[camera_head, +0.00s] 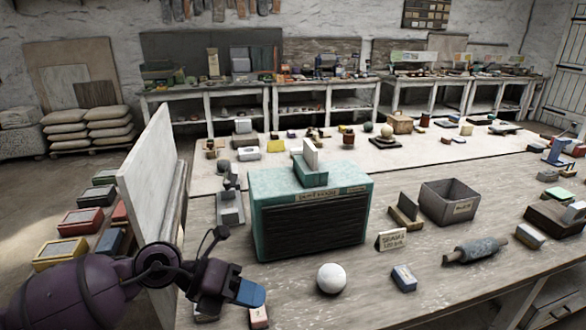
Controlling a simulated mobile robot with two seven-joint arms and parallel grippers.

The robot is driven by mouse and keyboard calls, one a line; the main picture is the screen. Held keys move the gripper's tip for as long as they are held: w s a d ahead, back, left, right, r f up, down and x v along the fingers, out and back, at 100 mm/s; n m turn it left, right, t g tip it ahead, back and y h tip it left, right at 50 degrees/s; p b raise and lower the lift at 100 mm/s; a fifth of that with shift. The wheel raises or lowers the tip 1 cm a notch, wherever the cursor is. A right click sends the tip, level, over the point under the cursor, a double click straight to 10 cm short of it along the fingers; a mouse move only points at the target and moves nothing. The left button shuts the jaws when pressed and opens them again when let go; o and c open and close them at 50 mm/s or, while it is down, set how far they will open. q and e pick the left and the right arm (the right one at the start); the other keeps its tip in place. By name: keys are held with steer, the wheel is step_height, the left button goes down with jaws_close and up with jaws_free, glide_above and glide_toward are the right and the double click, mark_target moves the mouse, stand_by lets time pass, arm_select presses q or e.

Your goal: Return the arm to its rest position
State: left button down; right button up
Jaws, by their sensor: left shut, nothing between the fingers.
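My left arm comes in from the lower left, dark purple. My left gripper (247,296) is shut and empty, over the front left part of the wooden table (370,290). Its tip looks blue. A white plaster sphere (331,278) rests on the table to the right of the gripper, apart from it. Just below the gripper, a small reddish block (259,316) stands near the table's front edge. My right gripper is not in view.
A teal box (262,215) with a dark slatted front stands behind the sphere. An upright pale board (150,185) stands close by my left arm. A blue block (404,278), a grey bin (449,203) and a grey roller (475,250) lie to the right.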

arm_select(q)
steer(key=w+r+n+t+h, duration=0.4)
steer(key=r+n+t+h, duration=0.25)
steer(key=n+t, duration=0.2)
steer(key=w+a+f+n+t+y, duration=0.1)
steer(key=w+a+n+t+y, duration=0.25)
steer(key=n+t, duration=0.4)
steer(key=s+a+f+n+y, duration=0.2)
steer(key=a+f+n+y, duration=0.2)
steer(key=f+n, duration=0.2)
steer(key=s+a+f+n+g+y, duration=0.1)
steer(key=s+a+f+n+y, duration=0.2)
steer(key=f+n, duration=0.4)
steer(key=s+a+f+n+y, duration=0.2)
steer(key=a+f+n+y, duration=0.4)
steer(key=f, duration=0.1)
steer(key=shift+s+a+n, duration=0.15)
steer(key=shift+n, duration=0.15)
steer(key=s+a+f+n+g+y, duration=0.2)
steer(key=s+a+f+n+g, duration=0.1)
steer(key=s+f, duration=0.7)
steer(key=s, duration=0.3)
steer(key=shift+s+a+n+y, duration=0.3)
steer(key=shift+s+a+n, duration=0.1)
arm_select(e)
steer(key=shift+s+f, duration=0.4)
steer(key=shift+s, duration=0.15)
